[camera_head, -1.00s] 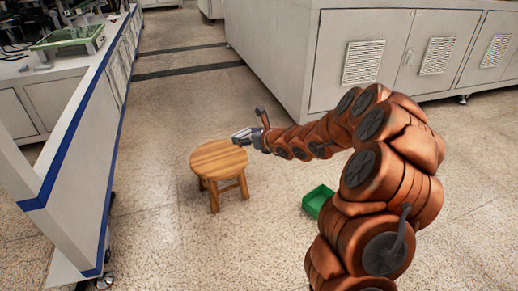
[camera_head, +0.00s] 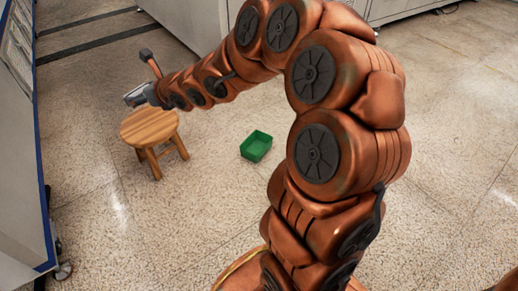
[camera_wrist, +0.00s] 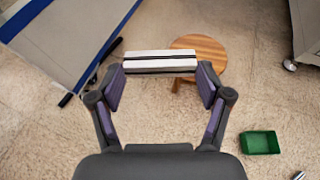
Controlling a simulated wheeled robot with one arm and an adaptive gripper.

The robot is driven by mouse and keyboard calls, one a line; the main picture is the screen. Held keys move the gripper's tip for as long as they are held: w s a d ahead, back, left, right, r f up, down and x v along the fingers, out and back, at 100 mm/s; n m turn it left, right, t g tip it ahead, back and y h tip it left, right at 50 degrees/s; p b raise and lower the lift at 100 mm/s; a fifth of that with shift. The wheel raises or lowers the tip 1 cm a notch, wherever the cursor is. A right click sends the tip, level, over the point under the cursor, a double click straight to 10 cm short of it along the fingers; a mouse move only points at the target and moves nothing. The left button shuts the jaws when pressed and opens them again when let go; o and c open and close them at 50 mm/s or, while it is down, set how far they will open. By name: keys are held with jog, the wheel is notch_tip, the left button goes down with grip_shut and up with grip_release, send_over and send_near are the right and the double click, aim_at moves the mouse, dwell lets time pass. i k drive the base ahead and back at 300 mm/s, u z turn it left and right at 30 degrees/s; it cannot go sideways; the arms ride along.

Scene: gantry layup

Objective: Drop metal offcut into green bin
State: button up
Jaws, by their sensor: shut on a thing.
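The metal offcut (camera_wrist: 160,62) is a pale silver bar with a dark line along it. In the wrist view my gripper (camera_wrist: 160,75) is shut on it, with the bar lying across both fingertips. In the head view my gripper (camera_head: 138,95) is above the wooden stool, at the end of my outstretched arm, and the offcut is hard to make out there. The green bin (camera_head: 256,146) is a small open box on the floor, right of the stool. It also shows at the lower right of the wrist view (camera_wrist: 260,142) and looks empty.
The round wooden stool (camera_head: 150,126) stands on the speckled floor, left of the bin. A white bench with a blue edge (camera_head: 25,190) runs along the left. Pale cabinets (camera_head: 400,8) stand at the back. The floor between stool and bin is clear.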

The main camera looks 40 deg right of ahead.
aim_at(257, 148)
jog(key=k, duration=1.1)
jog(key=z, duration=0.65)
jog(key=i, duration=0.65)
jog(key=z, duration=0.65)
jog(key=i, duration=0.9)
jog(key=u, duration=0.75)
jog(key=i, duration=0.7)
jog(key=u, duration=0.55)
